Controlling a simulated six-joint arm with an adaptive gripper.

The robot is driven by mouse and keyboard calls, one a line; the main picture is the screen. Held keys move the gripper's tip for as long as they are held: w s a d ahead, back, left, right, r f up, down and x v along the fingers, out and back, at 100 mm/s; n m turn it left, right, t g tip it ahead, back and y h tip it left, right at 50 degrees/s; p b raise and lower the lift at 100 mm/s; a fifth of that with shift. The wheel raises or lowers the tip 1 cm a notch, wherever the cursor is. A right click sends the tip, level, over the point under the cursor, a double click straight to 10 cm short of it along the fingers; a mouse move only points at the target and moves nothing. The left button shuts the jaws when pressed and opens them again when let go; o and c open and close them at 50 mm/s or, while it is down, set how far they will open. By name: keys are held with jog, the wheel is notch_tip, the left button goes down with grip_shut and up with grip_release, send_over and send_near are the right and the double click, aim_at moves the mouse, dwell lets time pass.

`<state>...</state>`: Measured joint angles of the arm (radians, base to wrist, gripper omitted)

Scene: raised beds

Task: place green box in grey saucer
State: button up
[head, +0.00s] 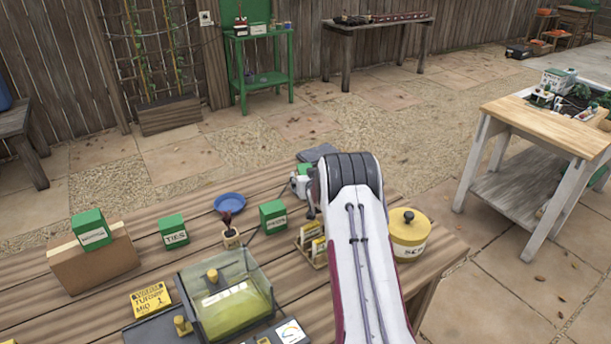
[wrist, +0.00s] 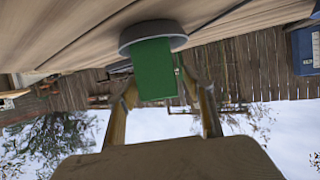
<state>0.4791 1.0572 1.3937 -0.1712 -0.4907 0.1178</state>
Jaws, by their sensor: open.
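In the wrist view, which shows the scene upside down, a green box (wrist: 154,72) stands at a grey saucer (wrist: 130,40) on the wooden table. Its base meets the saucer and appears to be inside the rim. My gripper (wrist: 158,90) is open, its fingers on either side of the box's upper part. I cannot tell whether a finger touches the box. Other green boxes there are one on a cardboard box (head: 91,230), one marked TIES (head: 173,231) and one marked PEGS (head: 273,216).
A potting bench (head: 548,118) stands apart at right.

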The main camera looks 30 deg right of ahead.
jog(key=shift+s+a+r, duration=0.15)
jog(key=shift+s+r, duration=0.05)
jog(key=shift+s, duration=0.15)
jog(key=shift+s+r, duration=0.15)
jog(key=shift+r, duration=3.4)
jog(key=shift+a, duration=0.1)
